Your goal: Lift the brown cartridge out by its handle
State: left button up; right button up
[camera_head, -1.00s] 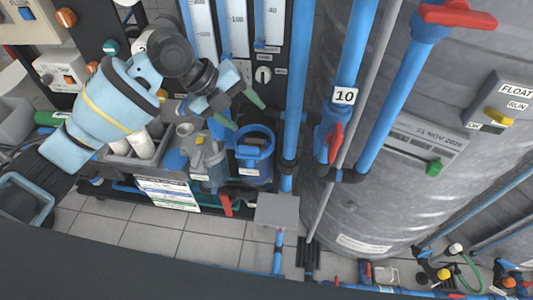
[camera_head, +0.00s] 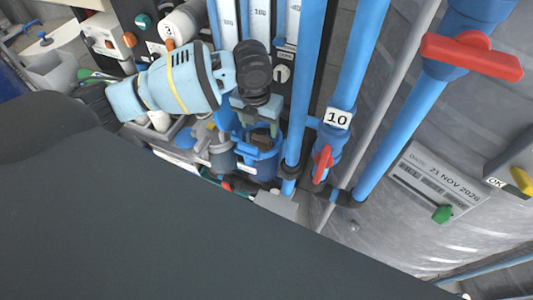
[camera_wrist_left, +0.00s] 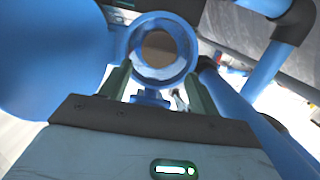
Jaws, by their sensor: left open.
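My left gripper (camera_head: 259,126) reaches down over the blue open-topped housing (camera_head: 260,162) at the foot of the panel. In the left wrist view its two dark green fingers (camera_wrist_left: 157,82) stand apart with nothing clamped between them. Just beyond the tips, a blue ring surrounds a brown round surface (camera_wrist_left: 158,48), which seems to be the brown cartridge. I cannot make out its handle clearly. In the head view the gripper partly hides the housing's mouth. My right gripper is not in view.
A grey housing (camera_head: 221,158) stands close to the left. Blue pipes (camera_head: 301,95) run just right of the gripper, with a red-handled valve (camera_head: 322,163) beside them. A large grey tank (camera_head: 420,205) fills the right side.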

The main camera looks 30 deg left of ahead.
aim_at(261, 138)
pick_arm(q)
notch_tip(261, 138, down, 2)
jog(key=shift+f, duration=0.15)
jog(key=shift+w+a+f, duration=0.1)
jog(key=shift+w+f, duration=0.1)
jog(key=shift+f, duration=0.7)
jog(key=shift+w+f, duration=0.15)
jog(key=shift+f, duration=0.8)
jog(key=shift+w+a+f, duration=0.1)
jog(key=shift+w+f, duration=0.1)
jog(key=shift+f, duration=0.7)
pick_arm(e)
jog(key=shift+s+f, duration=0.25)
pick_arm(q)
jog(key=shift+c, duration=0.2)
